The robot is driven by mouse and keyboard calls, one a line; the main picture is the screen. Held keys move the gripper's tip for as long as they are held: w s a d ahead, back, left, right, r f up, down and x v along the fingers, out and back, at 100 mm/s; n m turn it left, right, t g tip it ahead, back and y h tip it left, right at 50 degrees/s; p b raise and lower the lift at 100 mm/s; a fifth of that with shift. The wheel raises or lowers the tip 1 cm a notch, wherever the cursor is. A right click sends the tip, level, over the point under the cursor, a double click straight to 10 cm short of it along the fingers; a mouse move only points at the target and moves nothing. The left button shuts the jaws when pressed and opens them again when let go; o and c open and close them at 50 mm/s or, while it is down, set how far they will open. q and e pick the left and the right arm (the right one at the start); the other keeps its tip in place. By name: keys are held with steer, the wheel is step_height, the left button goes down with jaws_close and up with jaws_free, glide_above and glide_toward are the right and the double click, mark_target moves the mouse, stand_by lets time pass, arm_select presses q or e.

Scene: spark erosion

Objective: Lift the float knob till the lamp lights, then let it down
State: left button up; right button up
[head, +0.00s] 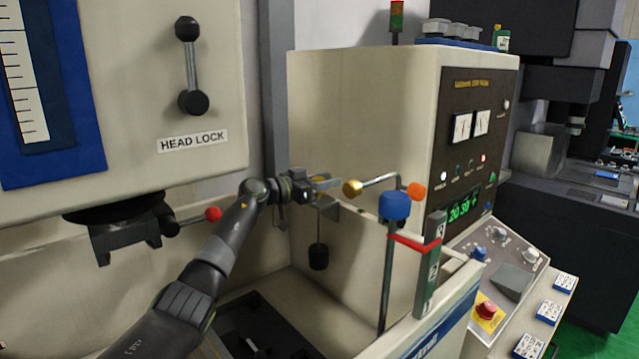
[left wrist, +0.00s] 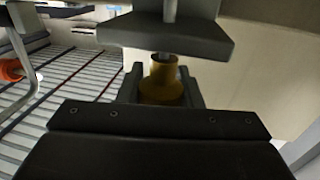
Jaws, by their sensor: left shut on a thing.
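My left gripper (head: 322,184) is at the tank, in front of the cream cabinet side. It is shut on a small yellow knob, which shows between the fingers in the left wrist view (left wrist: 162,82). A thin rod passes down below the gripper past a small bracket (head: 330,208) to a black float (head: 318,257). The float hangs above the tank floor. On the control panel, a small white light (head: 443,176) and a red light (head: 484,159) show; I cannot tell which lamp belongs to the float. My right gripper is not in view.
A level gauge (head: 430,265) stands on the tank wall. A red-knobbed lever (head: 213,214) is at left.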

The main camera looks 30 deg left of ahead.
arm_select(q)
steer(key=shift+r, duration=0.8)
steer(key=shift+f, duration=0.3)
stand_by(0.8)
steer(key=shift+f, duration=1)
steer(key=o, duration=0.7)
steer(key=shift+o, duration=0.2)
steer(key=shift+a, duration=0.1)
steer(key=v, duration=1.7)
steer(key=shift+s, duration=0.25)
